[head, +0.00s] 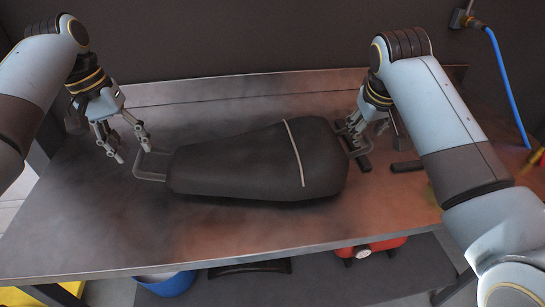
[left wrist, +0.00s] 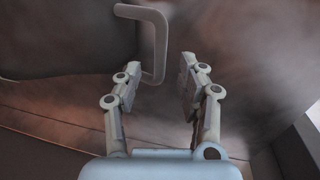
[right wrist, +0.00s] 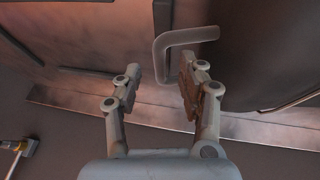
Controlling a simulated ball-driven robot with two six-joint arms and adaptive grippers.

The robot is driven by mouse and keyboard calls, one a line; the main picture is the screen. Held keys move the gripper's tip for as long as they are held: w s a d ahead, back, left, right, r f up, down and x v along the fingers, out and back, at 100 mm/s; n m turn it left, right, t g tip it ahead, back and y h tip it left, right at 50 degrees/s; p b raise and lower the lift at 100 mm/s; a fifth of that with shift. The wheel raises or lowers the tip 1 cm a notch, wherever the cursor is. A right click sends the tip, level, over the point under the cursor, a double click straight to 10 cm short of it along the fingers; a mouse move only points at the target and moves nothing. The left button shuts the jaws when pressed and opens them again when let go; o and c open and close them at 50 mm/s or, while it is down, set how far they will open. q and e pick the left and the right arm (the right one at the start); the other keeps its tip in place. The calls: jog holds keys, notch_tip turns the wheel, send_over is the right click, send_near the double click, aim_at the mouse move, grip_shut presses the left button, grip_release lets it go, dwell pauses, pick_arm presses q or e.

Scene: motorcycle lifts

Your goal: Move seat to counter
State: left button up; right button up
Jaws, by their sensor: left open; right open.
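The dark motorcycle seat (head: 255,160) lies flat on the metal counter (head: 110,225), with a pale strap across its wider right part. A grey metal loop sticks out at each end. My left gripper (head: 134,150) is open and empty just left of the seat's left loop; in the left wrist view that loop (left wrist: 155,45) lies ahead of the open fingers. My right gripper (head: 355,138) is open at the seat's right end. In the right wrist view the right loop (right wrist: 170,50) reaches between or just beyond the open fingertips; contact cannot be told.
Dark bars (head: 407,166) lie on the counter to the right of the seat. A blue cable (head: 508,85) hangs from the wall at the right. A blue tub (head: 168,283) and a red object (head: 372,248) are below the counter. The counter's front left is clear.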

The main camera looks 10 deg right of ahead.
aim_at(139, 154)
pick_arm(q)
jog(key=shift+d+f, duration=0.2)
jog(key=shift+f, duration=0.7)
jog(key=shift+d+f, duration=0.15)
jog(key=shift+f, duration=0.75)
pick_arm(e)
jog(key=shift+x, duration=1.85)
pick_arm(q)
jog(key=shift+c, duration=0.4)
pick_arm(e)
jog(key=shift+c, duration=0.4)
pick_arm(q)
grip_shut()
pick_arm(e)
grip_shut()
pick_arm(q)
jog(key=shift+w+r, duration=0.1)
pick_arm(e)
jog(key=shift+w+r, duration=0.1)
